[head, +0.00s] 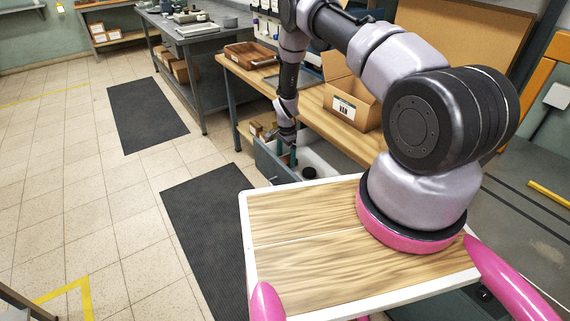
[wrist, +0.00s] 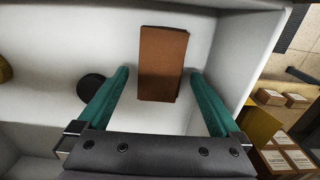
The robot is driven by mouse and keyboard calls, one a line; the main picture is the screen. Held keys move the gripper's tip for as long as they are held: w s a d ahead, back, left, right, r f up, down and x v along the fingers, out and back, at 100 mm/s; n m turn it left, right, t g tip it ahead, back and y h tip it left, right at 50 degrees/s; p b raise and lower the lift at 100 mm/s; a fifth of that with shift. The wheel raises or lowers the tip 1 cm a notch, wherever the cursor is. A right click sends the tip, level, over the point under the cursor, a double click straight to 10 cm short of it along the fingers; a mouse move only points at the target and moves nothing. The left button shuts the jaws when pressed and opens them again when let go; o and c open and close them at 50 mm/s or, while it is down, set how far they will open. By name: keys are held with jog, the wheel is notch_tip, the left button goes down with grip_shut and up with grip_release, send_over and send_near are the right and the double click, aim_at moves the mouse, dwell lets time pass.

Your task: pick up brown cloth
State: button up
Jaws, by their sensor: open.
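The brown cloth (wrist: 162,64), a folded rectangle, lies flat on the pale floor of an open drawer (wrist: 235,75) in the wrist view. My gripper (wrist: 158,74) is open, with one teal finger on each side of the cloth's width. The fingers appear apart from the cloth; their height above it is hard to tell. In the head view my gripper (head: 286,138) points down into the grey drawer (head: 270,163) under the wooden bench. The cloth cannot be made out in the head view.
A round black object (wrist: 91,88) lies left of the cloth, close to the left finger. A yellow object (wrist: 4,69) shows at the left edge. The drawer's right wall is near the right finger. A cardboard box (head: 352,98) stands on the bench (head: 318,98) above.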

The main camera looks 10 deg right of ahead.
aim_at(286, 159)
jog(key=shift+f, duration=0.25)
jog(key=c, duration=1.5)
notch_tip(286, 159, up, 10)
